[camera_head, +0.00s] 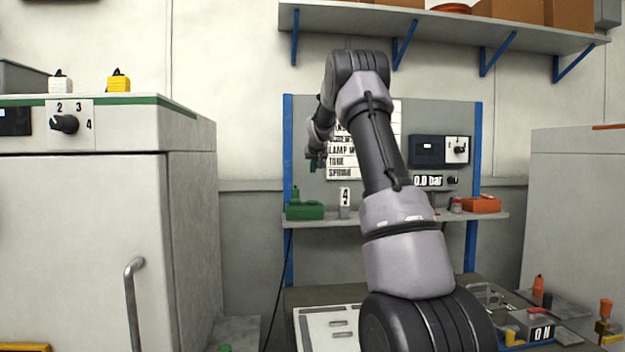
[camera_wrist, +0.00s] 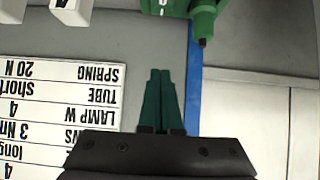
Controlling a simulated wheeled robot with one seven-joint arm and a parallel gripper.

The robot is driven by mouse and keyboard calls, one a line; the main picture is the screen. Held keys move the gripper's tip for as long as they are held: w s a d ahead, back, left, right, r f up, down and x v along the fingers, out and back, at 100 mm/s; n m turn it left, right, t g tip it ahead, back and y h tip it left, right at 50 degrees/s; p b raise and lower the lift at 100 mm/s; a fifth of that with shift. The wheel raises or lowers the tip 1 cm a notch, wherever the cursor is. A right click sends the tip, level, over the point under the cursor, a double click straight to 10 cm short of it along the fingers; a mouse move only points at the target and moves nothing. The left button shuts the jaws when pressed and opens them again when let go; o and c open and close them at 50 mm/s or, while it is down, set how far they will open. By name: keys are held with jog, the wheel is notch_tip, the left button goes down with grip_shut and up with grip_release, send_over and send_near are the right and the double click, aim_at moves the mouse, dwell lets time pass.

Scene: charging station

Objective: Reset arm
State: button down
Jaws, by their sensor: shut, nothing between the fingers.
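My gripper (camera_head: 314,162) is at the end of my raised, bent arm, in front of the left part of the grey back panel (camera_head: 303,125). In the wrist view its two green fingers (camera_wrist: 160,75) are together, with nothing held between them. The wrist picture is upside down. A printed list (camera_head: 342,165) on the panel is partly hidden by my arm; it also shows upside down in the wrist view (camera_wrist: 60,110).
A green device (camera_head: 304,211) and a numbered block (camera_head: 345,197) stand on the panel's shelf below my gripper. An overhead shelf (camera_head: 440,25) carries boxes. A tall cabinet (camera_head: 70,230) stands at left. A cluttered bench (camera_head: 318,296) lies below. Another grey cabinet (camera_head: 575,210) stands right.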

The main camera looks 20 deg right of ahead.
jog(key=shift+s+r, duration=0.25)
jog(key=shift+r, duration=0.05)
jog(key=shift+s+a, duration=0.1)
jog(key=s+a+r+y, duration=0.1)
jog(key=s+a+r, duration=0.1)
jog(key=s+a, duration=0.45)
jog(key=s+a+r+g+y, duration=0.1)
jog(key=s+a+r, duration=0.15)
jog(key=s, duration=0.75)
jog(key=s+a+r+y, duration=0.1)
jog(key=s+a, duration=0.4)
jog(key=s, duration=0.4)
jog(key=s+a+f, duration=0.3)
jog(key=s, duration=0.6)
jog(key=s+a+f+g+y, duration=0.1)
jog(key=s+a+f, duration=0.2)
jog(key=s, duration=0.5)
jog(key=s+a+f+m+g+y, duration=0.1)
jog(key=s+a+f, duration=0.2)
jog(key=s, duration=0.6)
jog(key=shift+s, duration=0.35)
jog(key=shift+f, duration=0.1)
